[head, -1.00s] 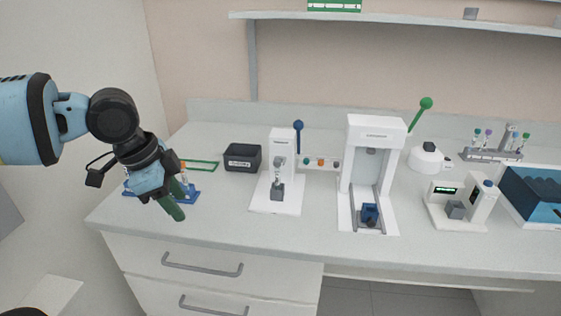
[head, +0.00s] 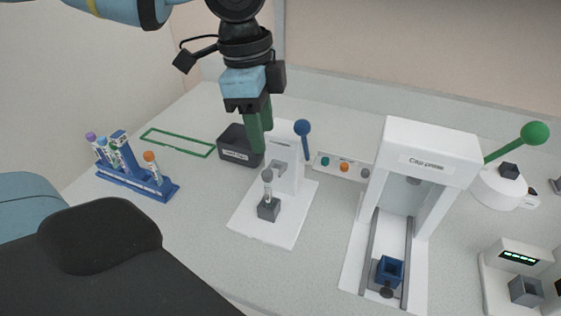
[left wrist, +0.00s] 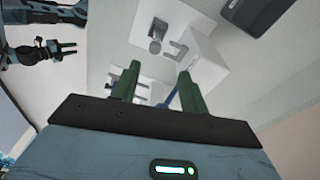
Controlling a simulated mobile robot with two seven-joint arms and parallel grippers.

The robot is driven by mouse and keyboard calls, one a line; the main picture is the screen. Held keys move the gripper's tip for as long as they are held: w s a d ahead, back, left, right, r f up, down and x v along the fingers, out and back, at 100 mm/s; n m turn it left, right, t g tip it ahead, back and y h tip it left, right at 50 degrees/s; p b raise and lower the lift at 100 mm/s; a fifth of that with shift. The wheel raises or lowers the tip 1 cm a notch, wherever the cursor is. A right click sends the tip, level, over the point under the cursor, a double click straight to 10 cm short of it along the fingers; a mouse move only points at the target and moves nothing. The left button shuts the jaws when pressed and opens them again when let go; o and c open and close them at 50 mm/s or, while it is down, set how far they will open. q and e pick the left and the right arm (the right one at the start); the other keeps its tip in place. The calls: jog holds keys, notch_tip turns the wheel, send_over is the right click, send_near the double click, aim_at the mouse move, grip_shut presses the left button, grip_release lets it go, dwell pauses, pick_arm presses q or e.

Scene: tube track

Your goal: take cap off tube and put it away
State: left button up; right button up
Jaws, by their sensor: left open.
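A tube (head: 267,188) with a grey top stands upright in a grey block (head: 268,209) on a white device with a blue-knobbed lever (head: 302,127). The tube and block also show in the left wrist view (left wrist: 156,36). My left gripper (head: 258,150) points down in front of the black bin (head: 240,150), above and behind the tube. Its green fingers are apart and empty in the left wrist view (left wrist: 158,90). A dark gripper, likely my right one (left wrist: 68,47), shows small at that view's upper left; its jaw state is unclear.
A blue rack (head: 140,182) with several capped tubes stands at left, near a green outline (head: 180,143). The white cap press (head: 430,150), with a green-knobbed lever (head: 534,133) and blue holder (head: 389,270), stands right. Clear counter lies between rack and device.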

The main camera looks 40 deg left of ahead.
aim_at(267, 172)
pick_arm(q)
jog(key=shift+s+d+f, duration=0.1)
jog(key=shift+f, duration=0.55)
jog(key=shift+s+d+f, duration=0.1)
jog(key=shift+f, duration=0.55)
jog(key=shift+s+d+f, duration=0.1)
jog(key=shift+d+f, duration=0.05)
jog(key=shift+f, duration=1.15)
jog(key=shift+d+f, duration=0.15)
jog(key=shift+f, duration=1.1)
jog(key=shift+c, duration=0.3)
jog(key=c, duration=0.7)
